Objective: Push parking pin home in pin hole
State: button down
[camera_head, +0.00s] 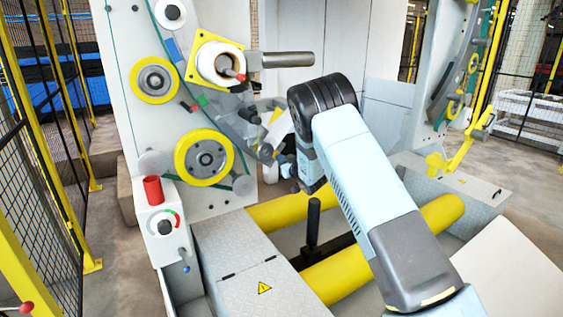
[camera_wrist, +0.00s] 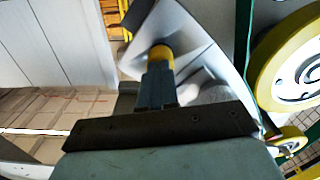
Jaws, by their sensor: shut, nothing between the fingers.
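In the wrist view, my gripper (camera_wrist: 155,85) has its dark fingers together and nothing held between them. A short yellow round piece (camera_wrist: 161,53) shows just beyond the fingertips, in line with them; it may be the parking pin's end, but I cannot tell. The fingers overlap it in the picture, and I cannot tell whether they touch it. A pale grey machine part (camera_wrist: 195,60) lies behind it. The pin hole cannot be made out. In the head view my arm hides the fingertips.
The machine's upright panel (camera_head: 125,75) carries a large yellow-rimmed wheel (camera_head: 204,159), a smaller one (camera_head: 154,80) and a hub on a yellow plate (camera_head: 204,60). A grey bar (camera_head: 287,60) juts right. Yellow rollers (camera_head: 345,275) lie below. A yellow-post fence (camera_head: 68,130) stands left.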

jog(key=shift+w+a, duration=0.25)
jog(key=shift+w, duration=0.15)
jog(key=shift+s, duration=0.1)
jog(key=v, duration=1.6)
jog(key=shift+s+d, duration=0.2)
